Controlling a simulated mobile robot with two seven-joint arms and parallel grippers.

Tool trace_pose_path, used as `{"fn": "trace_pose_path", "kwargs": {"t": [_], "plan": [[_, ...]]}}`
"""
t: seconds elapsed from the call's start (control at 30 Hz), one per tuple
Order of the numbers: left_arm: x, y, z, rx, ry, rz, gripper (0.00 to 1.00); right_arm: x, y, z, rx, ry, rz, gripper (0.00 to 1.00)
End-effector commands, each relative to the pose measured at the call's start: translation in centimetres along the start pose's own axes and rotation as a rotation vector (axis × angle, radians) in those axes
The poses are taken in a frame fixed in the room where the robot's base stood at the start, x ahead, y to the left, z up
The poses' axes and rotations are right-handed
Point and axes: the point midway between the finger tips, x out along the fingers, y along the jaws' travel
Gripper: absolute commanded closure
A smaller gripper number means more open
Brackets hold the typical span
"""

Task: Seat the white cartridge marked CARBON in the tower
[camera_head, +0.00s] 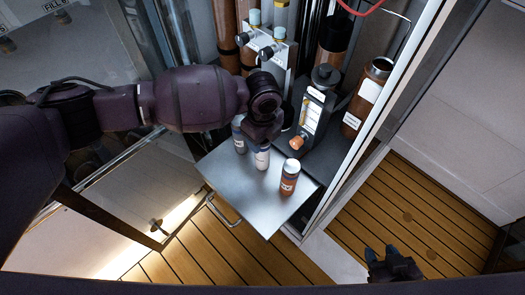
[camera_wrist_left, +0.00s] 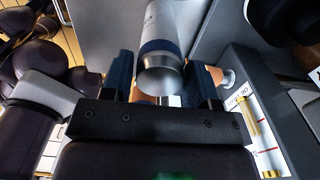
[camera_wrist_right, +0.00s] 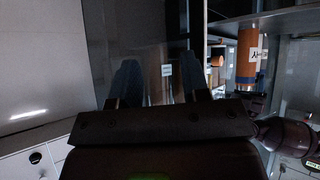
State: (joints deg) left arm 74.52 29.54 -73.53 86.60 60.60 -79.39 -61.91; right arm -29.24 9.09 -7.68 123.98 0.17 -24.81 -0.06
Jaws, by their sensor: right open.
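A white cartridge with a blue band (camera_head: 262,155) stands on the grey fold-out shelf (camera_head: 272,205); I cannot read its label. My left gripper (camera_head: 262,136) is just above and behind it. In the left wrist view, the white cartridge (camera_wrist_left: 162,50) lies between the open fingers of my left gripper (camera_wrist_left: 160,75), its metal end towards me. A dark grey housing with a white gauge (camera_head: 315,108) and orange knob (camera_head: 298,143), possibly the tower, stands behind right. My right gripper (camera_head: 392,265) is open and empty.
A brown canister (camera_head: 368,95) stands right of the housing beside the cabinet's metal frame. Several pipes and valves fill the back. A handle (camera_head: 222,212) hangs at the shelf's left edge. Slatted wooden floor (camera_head: 400,210) lies open below and right.

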Motion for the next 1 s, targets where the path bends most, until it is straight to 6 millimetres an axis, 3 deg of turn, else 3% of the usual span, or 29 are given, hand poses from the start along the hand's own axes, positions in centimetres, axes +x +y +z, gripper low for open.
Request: {"fn": "trace_pose_path", "kwargs": {"t": [0.03, 0.33, 0.67, 0.87, 1.0], "plan": [[0.0, 0.0, 0.0, 0.0, 0.0, 0.0, 0.54, 0.0, 0.0, 0.0, -0.001, -0.001, 0.0, 0.57], [0.1, 0.0, 0.0, 0.0, 0.001, 0.001, 0.99, 0.0, 0.0, 0.1, -0.001, -0.002, -0.001, 0.57], [-0.7, 0.0, 0.0, 0.0, -0.001, -0.002, 0.99, -0.1, -0.1, -0.1, -0.001, 0.002, -0.002, 0.57], [-4.1, -0.1, 0.1, 0.001, -0.005, -0.008, 0.99, -0.5, 0.1, -1.2, 0.0, 0.022, 0.001, 0.57], [-7.7, -0.1, 0.1, 0.001, -0.007, -0.01, 0.99, -0.9, 0.1, -2.0, 0.0, 0.034, 0.002, 0.57]]}}
